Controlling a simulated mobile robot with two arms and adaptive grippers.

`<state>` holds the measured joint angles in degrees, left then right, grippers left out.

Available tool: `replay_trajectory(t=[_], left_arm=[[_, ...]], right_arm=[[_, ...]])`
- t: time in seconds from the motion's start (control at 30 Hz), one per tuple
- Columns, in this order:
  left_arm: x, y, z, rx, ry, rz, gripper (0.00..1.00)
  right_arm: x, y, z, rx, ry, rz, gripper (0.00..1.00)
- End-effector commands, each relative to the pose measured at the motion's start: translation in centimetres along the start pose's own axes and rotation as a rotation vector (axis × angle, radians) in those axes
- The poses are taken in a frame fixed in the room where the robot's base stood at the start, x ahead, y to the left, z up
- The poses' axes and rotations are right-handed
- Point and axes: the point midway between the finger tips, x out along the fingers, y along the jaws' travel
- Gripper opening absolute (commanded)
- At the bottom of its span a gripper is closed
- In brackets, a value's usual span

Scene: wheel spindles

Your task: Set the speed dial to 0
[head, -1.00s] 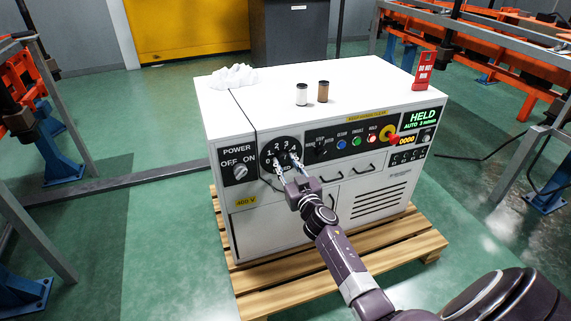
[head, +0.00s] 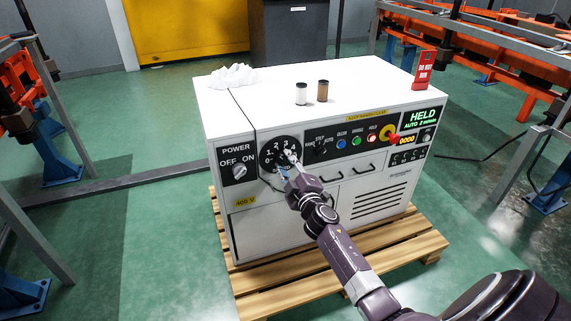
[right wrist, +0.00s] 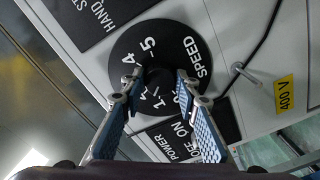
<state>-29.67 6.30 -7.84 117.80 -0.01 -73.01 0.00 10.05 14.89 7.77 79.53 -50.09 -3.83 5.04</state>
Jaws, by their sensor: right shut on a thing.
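The speed dial (head: 270,162) is a round black plate with white numbers at the left of the white cabinet's front panel. In the right wrist view the dial (right wrist: 160,52) fills the upper middle, with "SPEED" and several numbers readable and tilted. My right gripper (head: 288,163) is at the dial, and its two blue-padded fingers (right wrist: 157,82) are shut on the dial's dark knob. The fingers hide much of the knob and some numbers, so I cannot tell which number it points to. My left gripper is in no view.
The POWER switch (head: 239,172) sits just left of the dial. Buttons, a red emergency stop (head: 394,140) and a green "HELD" display (head: 421,119) are to the right. A black cable hangs near the dial.

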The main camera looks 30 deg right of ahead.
Motion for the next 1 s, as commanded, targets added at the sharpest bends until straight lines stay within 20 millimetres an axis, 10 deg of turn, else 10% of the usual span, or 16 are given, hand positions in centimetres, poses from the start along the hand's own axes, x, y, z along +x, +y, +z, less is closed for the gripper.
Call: replay_trajectory(t=[1.0], left_arm=[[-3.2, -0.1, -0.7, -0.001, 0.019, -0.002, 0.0]], right_arm=[[-0.1, -0.1, 0.0, -0.918, 0.002, -0.004, 0.05]])
